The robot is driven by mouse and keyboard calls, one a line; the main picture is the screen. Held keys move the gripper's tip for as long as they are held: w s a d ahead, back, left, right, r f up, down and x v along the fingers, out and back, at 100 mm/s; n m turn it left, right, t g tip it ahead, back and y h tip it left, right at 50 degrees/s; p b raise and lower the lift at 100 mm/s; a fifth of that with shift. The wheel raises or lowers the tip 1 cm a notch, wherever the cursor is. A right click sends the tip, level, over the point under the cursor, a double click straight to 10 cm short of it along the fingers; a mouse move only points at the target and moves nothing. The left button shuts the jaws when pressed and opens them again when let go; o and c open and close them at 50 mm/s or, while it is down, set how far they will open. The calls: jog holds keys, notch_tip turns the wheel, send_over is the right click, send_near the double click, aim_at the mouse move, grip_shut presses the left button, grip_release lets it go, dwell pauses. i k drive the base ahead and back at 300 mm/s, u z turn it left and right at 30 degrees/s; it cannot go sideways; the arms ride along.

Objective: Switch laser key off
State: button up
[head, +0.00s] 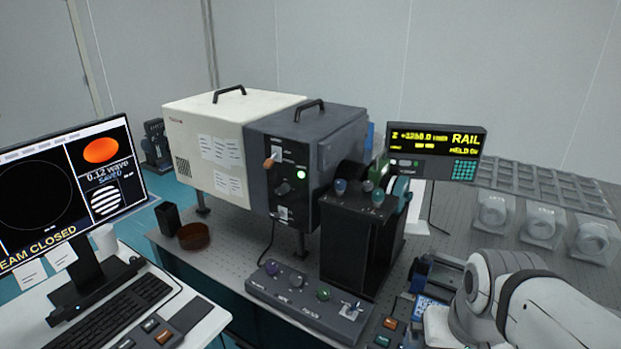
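A white and dark grey instrument housing (345,140) stands on the optical table. Its dark front panel carries an orange-tipped control (270,162), a dark knob (284,188), a lit green lamp (301,174) and a small labelled control (285,213) low down. A low control box (305,302) in front has several coloured knobs and a silver lever or key-like part (350,307) at its right end. I cannot tell which control is the laser key; the labels are too small to read. My white arm shows at the lower right; my gripper is not visible.
A monitor (40,190) reading "BEAM CLOSED" and a keyboard (105,315) are at left. A black stand (347,245) with knobs and a yellow-lettered display (436,140) stand right of the housing. A brown round dish (194,236) sits near the table's left edge.

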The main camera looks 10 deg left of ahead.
aim_at(282, 191)
jog(key=z, duration=1.8)
jog(key=k, duration=1.1)
jog(key=u, duration=1.65)
jog(key=i, duration=1)
jog(key=u, duration=0.05)
